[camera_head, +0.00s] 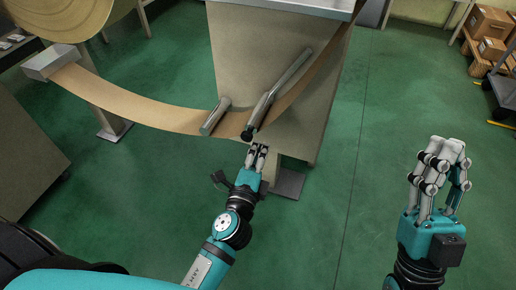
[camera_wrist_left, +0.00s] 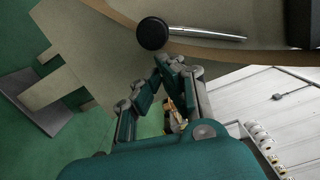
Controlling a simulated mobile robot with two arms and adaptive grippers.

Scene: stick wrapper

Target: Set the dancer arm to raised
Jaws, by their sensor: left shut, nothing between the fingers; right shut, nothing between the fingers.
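The dancer arm appears to be the grey bar (camera_head: 285,82) with a black round end (camera_head: 247,134), slanting up to the right on the front of the beige machine housing (camera_head: 262,50). In the left wrist view the black end (camera_wrist_left: 153,33) is close, with a thin metal rod (camera_wrist_left: 205,34) beside it. My left gripper (camera_head: 258,149) is shut and empty, just below the black end; contact cannot be told. Its fingertips (camera_wrist_left: 178,62) show just below the black end in the wrist view. My right gripper (camera_head: 444,150) is shut and empty, raised over the floor at the right.
A brown paper web (camera_head: 130,105) sags from the large roll (camera_head: 65,18) at left, past a short grey roller (camera_head: 215,116), and rises along the bar. Boxes (camera_head: 490,22) on a pallet and a cart (camera_head: 503,92) stand at far right. The green floor between is clear.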

